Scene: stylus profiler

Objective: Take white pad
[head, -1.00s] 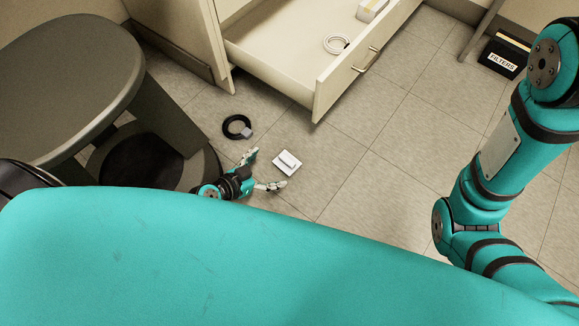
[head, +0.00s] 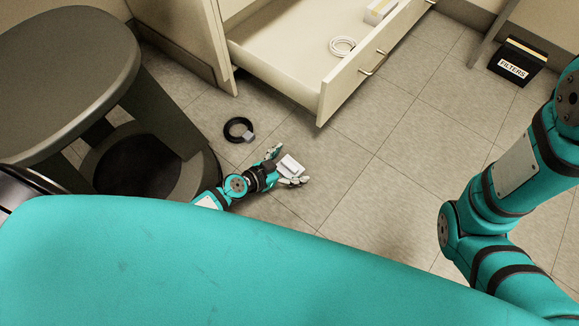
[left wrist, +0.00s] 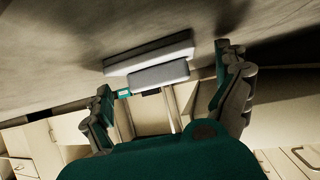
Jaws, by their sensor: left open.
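The white pad (head: 290,166) is a small flat white piece with a raised block on top, on the floor tiles. In the left wrist view the pad (left wrist: 150,54) lies ahead, with its paler grey block (left wrist: 160,75) facing me. My left gripper (head: 286,167) is open, with one finger on each side of the pad. In the left wrist view my left gripper (left wrist: 170,78) has its fingers spread around the block, with gaps on both sides. My right gripper is out of view.
A black cable coil (head: 238,129) lies on the floor beside my left gripper. A dark stool (head: 60,75) stands at left. An open drawer (head: 330,95) holds a white coil (head: 342,46) and a box (head: 379,11). A black FILTERS box (head: 517,62) stands right. Floor between is clear.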

